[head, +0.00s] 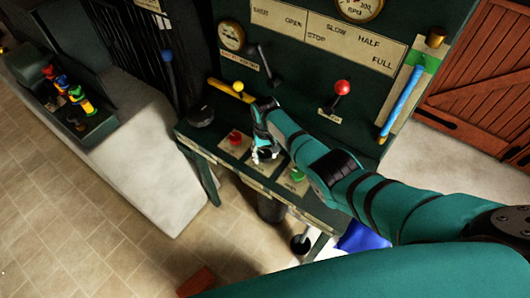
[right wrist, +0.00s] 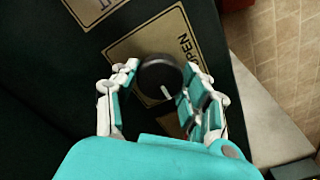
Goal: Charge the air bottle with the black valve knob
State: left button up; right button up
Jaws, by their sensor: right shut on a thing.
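The black valve knob (right wrist: 160,78), round with a white mark, sits on a tan plate (right wrist: 175,38) lettered "OPEN" in the right wrist view. My right gripper (right wrist: 155,88) has its fingers on both sides of the knob and is shut on it. In the head view my right gripper (head: 265,150) is at the green sloping desk (head: 222,156) and hides the knob. A dark cylinder (head: 270,208) stands under the desk; I cannot tell whether it is the air bottle. My left gripper is not in view.
A red button (head: 235,137) and a green one (head: 296,175) flank the gripper. Behind are a yellow-handled lever (head: 236,91), a red-knobbed lever (head: 342,88), a blue rod (head: 401,102) and gauges (head: 231,36). A red brick (head: 197,281) lies on the tiled floor.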

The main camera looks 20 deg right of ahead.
aim_at(265, 153)
jog(key=shift+w+r, duration=0.1)
jog(key=o, duration=1.1)
jog(key=shift+o, duration=0.2)
notch_tip(265, 153, up, 12)
